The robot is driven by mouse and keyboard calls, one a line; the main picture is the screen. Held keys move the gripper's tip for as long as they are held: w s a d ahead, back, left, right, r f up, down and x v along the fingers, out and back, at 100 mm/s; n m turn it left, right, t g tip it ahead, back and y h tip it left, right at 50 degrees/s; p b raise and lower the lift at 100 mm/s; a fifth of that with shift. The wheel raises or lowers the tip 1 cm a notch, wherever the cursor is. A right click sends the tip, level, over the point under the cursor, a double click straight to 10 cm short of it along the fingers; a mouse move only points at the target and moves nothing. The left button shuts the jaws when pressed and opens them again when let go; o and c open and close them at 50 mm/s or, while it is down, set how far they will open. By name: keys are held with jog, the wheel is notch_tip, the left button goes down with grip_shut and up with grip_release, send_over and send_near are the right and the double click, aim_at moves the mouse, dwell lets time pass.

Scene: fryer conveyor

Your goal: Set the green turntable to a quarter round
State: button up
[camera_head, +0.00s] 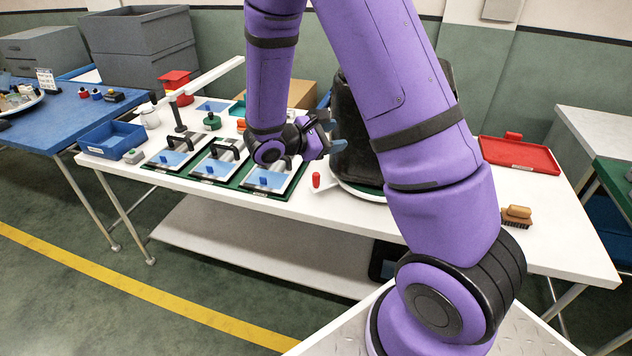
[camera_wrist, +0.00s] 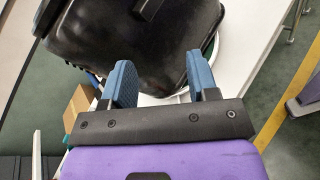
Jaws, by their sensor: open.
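The turntable (camera_head: 362,191) shows as a pale round plate with a green edge on the white table. A large black bulky object stands on it and hides most of it, and my arm hides more. In the wrist view a strip of its rim (camera_wrist: 208,52) curves beside the black object (camera_wrist: 150,45). A red upright knob (camera_head: 316,180) stands at the plate's left side; I cannot tell whether it is joined to it. My gripper (camera_head: 331,132) is open and empty beside the black object, its blue fingers pointing toward it. Contact is unclear.
Several framed panels with black handles (camera_head: 218,160) lie left of the gripper. A lamp-like white arm (camera_head: 212,75) rises behind them. A red tray (camera_head: 520,156) and a brush (camera_head: 516,215) lie to the right. A blue bin (camera_head: 112,142) sits at the left end.

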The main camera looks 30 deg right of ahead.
jog(key=w+a+f+n+t+h, duration=0.15)
jog(key=w+f+n+t, duration=0.4)
jog(key=f, duration=0.55)
jog(key=n+t+y, duration=0.3)
jog(key=n+t, duration=0.4)
jog(key=n, duration=0.1)
send_near(315, 183)
jog(key=shift+g, duration=0.25)
jog(key=x, duration=1.1)
jog(key=shift+w+r, duration=0.1)
jog(key=shift+w, duration=0.15)
jog(key=shift+c, duration=0.2)
grip_shut()
